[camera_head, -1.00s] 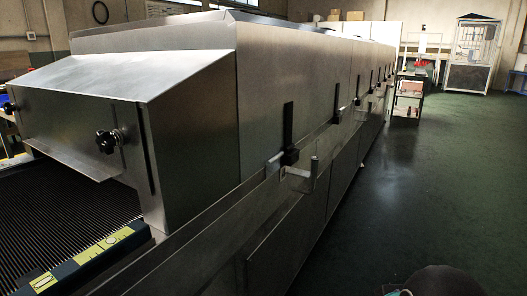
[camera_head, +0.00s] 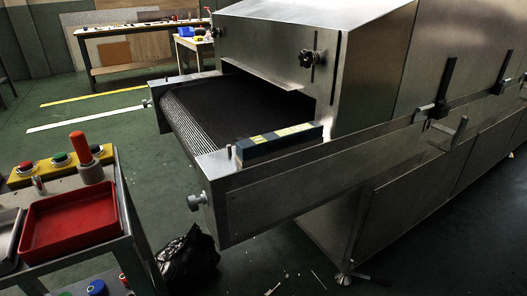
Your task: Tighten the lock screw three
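The tunnel dryer (camera_head: 370,165) stands across the middle and right, with its belt (camera_head: 235,105) coming out at the left. A black star-shaped knob (camera_head: 307,60) sits on the hood beside a dark vertical slot. A grey round screw knob (camera_head: 196,201) sits on the near corner of the conveyor end, and a smaller one (camera_head: 147,103) shows at its far corner. Black clamp-like handles (camera_head: 437,110) sit along the side rail. No number is readable on any of these, so I cannot tell which is lock screw three. My gripper is not in view.
A cart (camera_head: 128,222) with a red tray (camera_head: 72,220) and push buttons stands at the lower left. A black bag (camera_head: 187,258) lies on the floor beside the conveyor end. Workbenches (camera_head: 140,30) stand at the back. Green floor is open at the left and lower right.

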